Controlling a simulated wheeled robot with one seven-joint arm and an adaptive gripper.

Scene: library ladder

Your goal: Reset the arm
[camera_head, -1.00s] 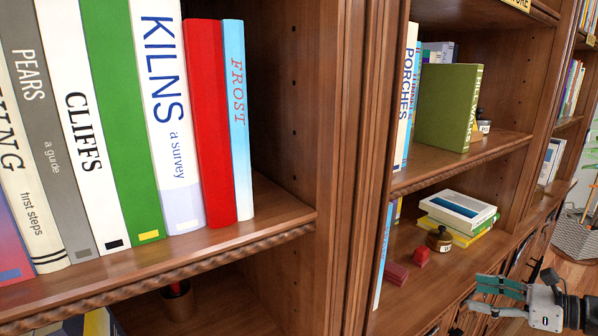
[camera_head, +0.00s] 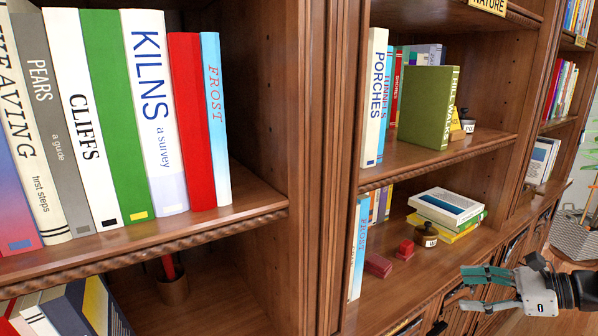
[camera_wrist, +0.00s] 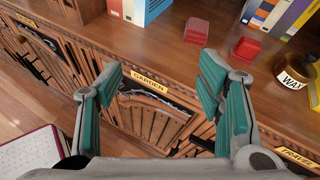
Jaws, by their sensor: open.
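My gripper (camera_head: 486,289) is at the lower right of the head view, in front of the lower right shelf and pointing left. In the wrist view its two teal-padded fingers (camera_wrist: 160,85) are wide apart with nothing between them. Beyond the fingers is a carved cabinet front with a label reading GARDEN (camera_wrist: 149,81). The gripper touches nothing that I can see.
The lower right shelf holds a red block (camera_head: 377,265), a smaller red piece (camera_head: 405,249), a WAX jar (camera_head: 425,236) and stacked books (camera_head: 447,207). A green book (camera_head: 428,108) stands above. Upright books fill the left shelf (camera_head: 145,235).

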